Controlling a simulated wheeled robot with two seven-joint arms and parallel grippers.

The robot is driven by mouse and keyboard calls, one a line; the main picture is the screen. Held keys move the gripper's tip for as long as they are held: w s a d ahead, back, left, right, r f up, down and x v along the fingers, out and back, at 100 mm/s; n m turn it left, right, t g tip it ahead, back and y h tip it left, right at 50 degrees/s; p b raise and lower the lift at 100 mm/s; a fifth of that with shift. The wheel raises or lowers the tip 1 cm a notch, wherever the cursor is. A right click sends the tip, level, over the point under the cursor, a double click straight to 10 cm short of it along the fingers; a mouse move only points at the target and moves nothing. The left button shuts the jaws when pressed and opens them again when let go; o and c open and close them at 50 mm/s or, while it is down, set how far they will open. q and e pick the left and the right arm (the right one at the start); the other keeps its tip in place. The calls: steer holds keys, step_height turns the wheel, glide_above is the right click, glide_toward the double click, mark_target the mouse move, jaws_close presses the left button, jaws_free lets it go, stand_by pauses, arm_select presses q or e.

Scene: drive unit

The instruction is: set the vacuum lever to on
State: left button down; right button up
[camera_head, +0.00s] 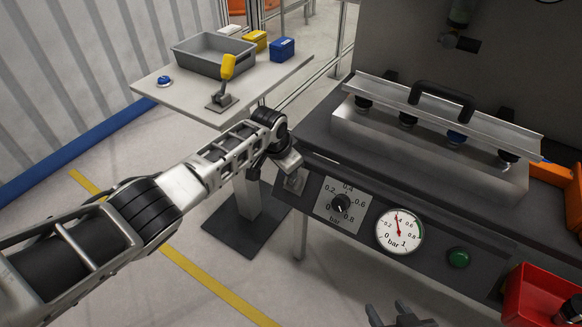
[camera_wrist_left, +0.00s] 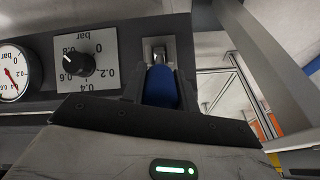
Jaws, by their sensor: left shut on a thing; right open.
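The vacuum lever has a blue grip (camera_wrist_left: 161,86) and a metal mount (camera_wrist_left: 156,50) on the dark front panel, seen in the left wrist view. My left gripper (camera_wrist_left: 160,97) is shut on the blue grip, one finger on each side. In the head view my left gripper (camera_head: 287,163) is at the panel's left end, covering most of the lever; a metal part of it (camera_head: 294,181) shows below. Its on or off position cannot be told. My right gripper (camera_head: 400,314) is open and empty at the bottom edge.
The panel holds a black knob (camera_head: 340,204), a bar gauge (camera_head: 399,231) with a red needle, and a green button (camera_head: 459,258). A red bin (camera_head: 541,296) stands at right. A side table (camera_head: 180,99) bears a grey tray and a yellow-handled clamp (camera_head: 226,77).

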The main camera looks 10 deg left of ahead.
arm_select(q)
steer(key=c, duration=1.1)
jaws_free()
steer(key=shift+w, duration=0.1)
steer(key=p+v, duration=0.2)
steer(key=v, duration=1.4)
steer(key=shift+f, duration=0.15)
